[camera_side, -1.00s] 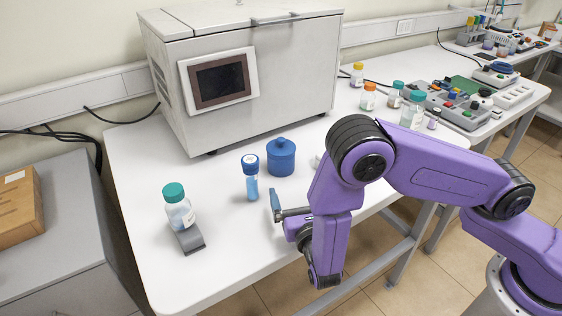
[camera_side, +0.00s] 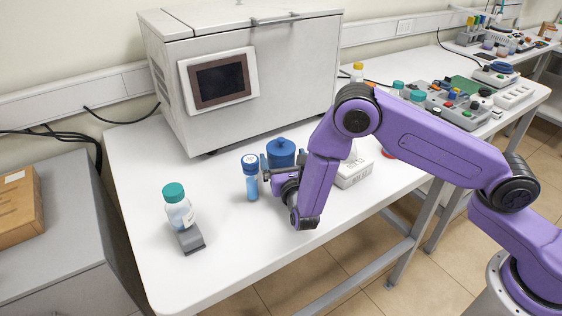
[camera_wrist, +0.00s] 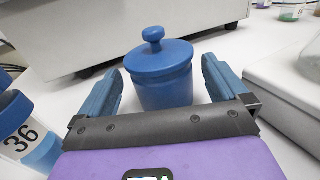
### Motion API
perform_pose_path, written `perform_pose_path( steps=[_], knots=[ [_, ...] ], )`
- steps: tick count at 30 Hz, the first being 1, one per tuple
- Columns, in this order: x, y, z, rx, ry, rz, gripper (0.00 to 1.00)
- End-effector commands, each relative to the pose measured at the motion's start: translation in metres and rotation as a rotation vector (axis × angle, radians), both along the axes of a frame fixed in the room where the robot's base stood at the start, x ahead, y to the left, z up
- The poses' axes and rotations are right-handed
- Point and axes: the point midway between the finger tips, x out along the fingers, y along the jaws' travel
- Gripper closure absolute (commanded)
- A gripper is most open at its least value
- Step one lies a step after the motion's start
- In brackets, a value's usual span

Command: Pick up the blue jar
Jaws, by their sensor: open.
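The blue jar (camera_side: 281,152) is a squat cylinder with a knobbed lid. It stands upright on the white table in front of the grey machine. In the wrist view the blue jar (camera_wrist: 162,75) is centred ahead, between the lines of my two blue fingers. My gripper (camera_wrist: 160,88) is open and empty, with a finger on either side of the jar's front. In the side view my gripper (camera_side: 270,170) is low at the jar's near side, and its arm hides the jar's lower right. I cannot tell whether a finger touches the jar.
A blue-capped vial (camera_side: 251,178) stands close left of the jar and my gripper; it also shows in the wrist view (camera_wrist: 22,125). A white box (camera_side: 354,170) lies to the right. The grey machine (camera_side: 245,75) is behind.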

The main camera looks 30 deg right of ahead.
Motion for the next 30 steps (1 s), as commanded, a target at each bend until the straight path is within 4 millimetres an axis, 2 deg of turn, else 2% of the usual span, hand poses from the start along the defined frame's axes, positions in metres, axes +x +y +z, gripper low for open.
perform_pose_path(
  steps=[3, 7, 17, 21, 22, 30],
  knots=[
    [0.018, -0.008, -0.002, 0.002, -0.002, -0.005, 0.00],
    [0.031, -0.013, -0.003, 0.002, 0.000, -0.004, 0.00],
    [0.037, -0.014, -0.002, 0.000, 0.000, -0.002, 0.00],
    [0.037, -0.014, -0.002, 0.001, 0.000, -0.002, 0.46],
    [0.037, -0.014, -0.002, 0.001, 0.000, -0.002, 0.52],
    [0.037, -0.014, -0.002, 0.002, -0.002, -0.002, 0.52]
  ],
)
